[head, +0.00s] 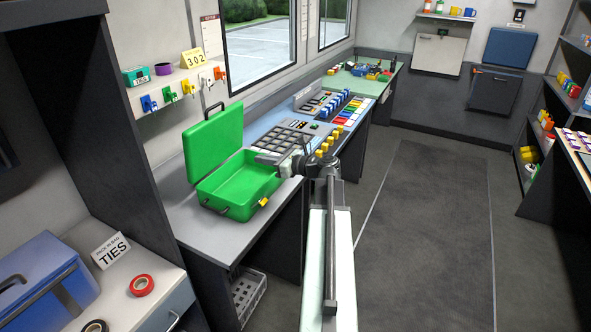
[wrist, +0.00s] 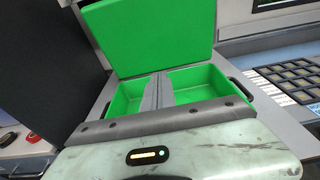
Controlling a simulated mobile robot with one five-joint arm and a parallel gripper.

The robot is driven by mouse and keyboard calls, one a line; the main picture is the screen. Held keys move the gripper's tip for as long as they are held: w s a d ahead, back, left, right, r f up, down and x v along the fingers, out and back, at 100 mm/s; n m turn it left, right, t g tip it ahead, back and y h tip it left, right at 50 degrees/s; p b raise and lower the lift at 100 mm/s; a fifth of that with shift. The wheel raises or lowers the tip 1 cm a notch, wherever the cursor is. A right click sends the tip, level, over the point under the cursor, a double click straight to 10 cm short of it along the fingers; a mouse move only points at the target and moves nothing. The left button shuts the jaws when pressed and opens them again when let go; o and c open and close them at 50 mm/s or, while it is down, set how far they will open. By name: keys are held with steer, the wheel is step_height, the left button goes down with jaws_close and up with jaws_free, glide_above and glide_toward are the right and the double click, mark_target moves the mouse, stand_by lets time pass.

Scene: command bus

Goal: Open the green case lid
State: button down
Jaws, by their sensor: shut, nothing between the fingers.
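The green case (head: 238,197) stands on the grey counter at the left, with its lid (head: 213,139) raised well up, leaning slightly back. The inside of the case looks empty where it shows. In the wrist view the raised lid (wrist: 150,35) stands behind the open green case (wrist: 200,82). My gripper (head: 266,159) is shut and empty, over the right part of the open case, in front of the lid. Its two grey fingers (wrist: 158,92) lie side by side in the wrist view and hide part of the case floor. I cannot tell whether they touch the case.
A button panel (head: 292,134) sits on the counter just right of the case. A shelf (head: 180,87) with keys hangs above. A blue box (head: 38,280) and red tape roll (head: 142,285) lie at the lower left. The floor (head: 425,230) to the right is clear.

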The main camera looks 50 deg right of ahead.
steer(key=f+v, duration=0.1)
steer(key=v, duration=1.1)
steer(key=shift+f, duration=0.4)
steer(key=shift+s, duration=0.15)
